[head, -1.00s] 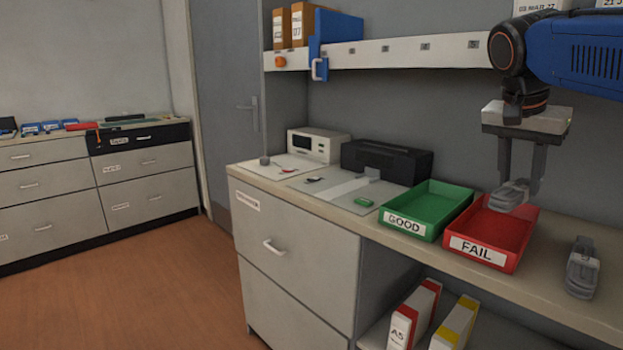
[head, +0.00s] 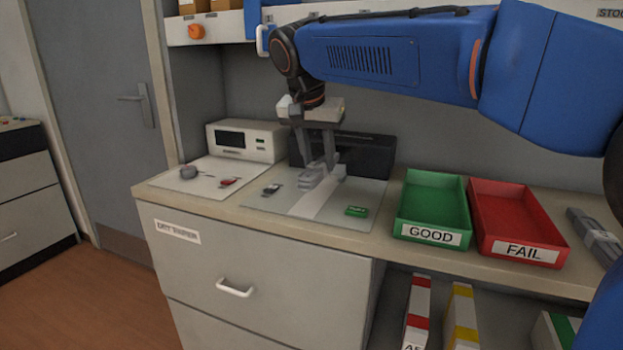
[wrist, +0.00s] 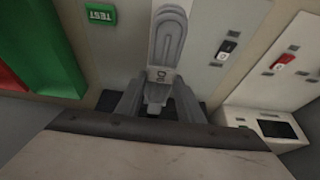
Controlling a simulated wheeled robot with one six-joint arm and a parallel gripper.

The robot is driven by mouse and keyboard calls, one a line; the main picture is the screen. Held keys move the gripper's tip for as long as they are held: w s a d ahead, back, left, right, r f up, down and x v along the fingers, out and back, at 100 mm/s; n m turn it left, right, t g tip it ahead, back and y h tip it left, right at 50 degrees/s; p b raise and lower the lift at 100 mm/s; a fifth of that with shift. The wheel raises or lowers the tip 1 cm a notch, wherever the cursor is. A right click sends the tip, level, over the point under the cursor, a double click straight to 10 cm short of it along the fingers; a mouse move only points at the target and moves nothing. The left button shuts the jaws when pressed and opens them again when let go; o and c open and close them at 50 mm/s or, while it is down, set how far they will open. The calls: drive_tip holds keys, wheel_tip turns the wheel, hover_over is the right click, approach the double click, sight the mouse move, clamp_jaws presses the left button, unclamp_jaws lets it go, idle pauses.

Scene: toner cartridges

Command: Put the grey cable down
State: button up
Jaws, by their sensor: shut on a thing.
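My gripper (head: 318,168) is shut on the grey cable (head: 322,182), a looped bundle. It is over the pale mat (head: 262,203), in front of the black machine (head: 362,152). In the wrist view the cable (wrist: 168,42) sticks out beyond the fingers of my gripper (wrist: 157,100), its loop pointing to the top edge. I cannot tell whether the cable touches the mat.
A green TEST block (head: 356,211) and a small dark part (head: 272,189) lie on the mat. A red part (head: 231,182) lies left. The GOOD tray (head: 432,238) and FAIL tray (head: 518,249) look empty. Another grey bundle (head: 595,236) lies far right.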

drive_tip(key=shift+a+f, duration=0.15)
drive_tip(key=shift+f, duration=2.35)
drive_tip(key=o, duration=1.3)
drive_tip(key=shift+f, duration=0.1)
drive_tip(key=v, duration=1.1)
drive_tip(key=shift+r, duration=0.35)
drive_tip(key=shift+s+r, duration=0.15)
drive_tip(key=shift+r, duration=0.15)
